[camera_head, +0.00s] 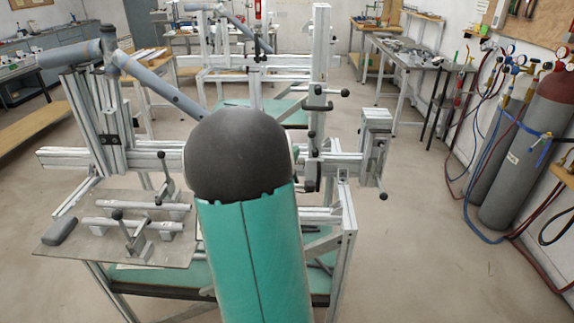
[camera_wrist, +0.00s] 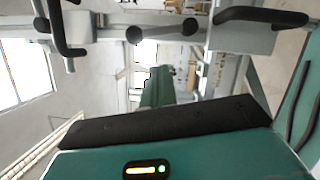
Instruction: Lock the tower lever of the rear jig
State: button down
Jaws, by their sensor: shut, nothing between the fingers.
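I cannot tell which jig these belong to. My teal arm with its dark joint fills the middle of the head view and hides what is behind it. My gripper's fingers do not show.
The nearer jig has several knobbed levers, a block (camera_head: 374,145) at right and a grey plate (camera_head: 120,245) at left. Gas cylinders (camera_head: 510,165) with hoses stand at the far right. Floor between jig and cylinders is clear.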

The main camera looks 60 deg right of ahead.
aim_at(313, 141)
jog(key=s+d, duration=0.1)
jog(key=s+d+r, duration=0.1)
jog(key=d, duration=0.1)
jog(key=shift+s+d, duration=0.1)
jog(key=shift+s, duration=0.05)
jog(key=shift+s+d+r+m+y, duration=0.25)
jog(key=shift+s+d+m, duration=0.1)
jog(key=shift+m, duration=0.3)
jog(key=shift+s+d+r+m+y, duration=0.2)
jog(key=shift+s+d+m, duration=0.1)
jog(key=shift+m, duration=0.35)
jog(key=shift+w+a, duration=0.1)
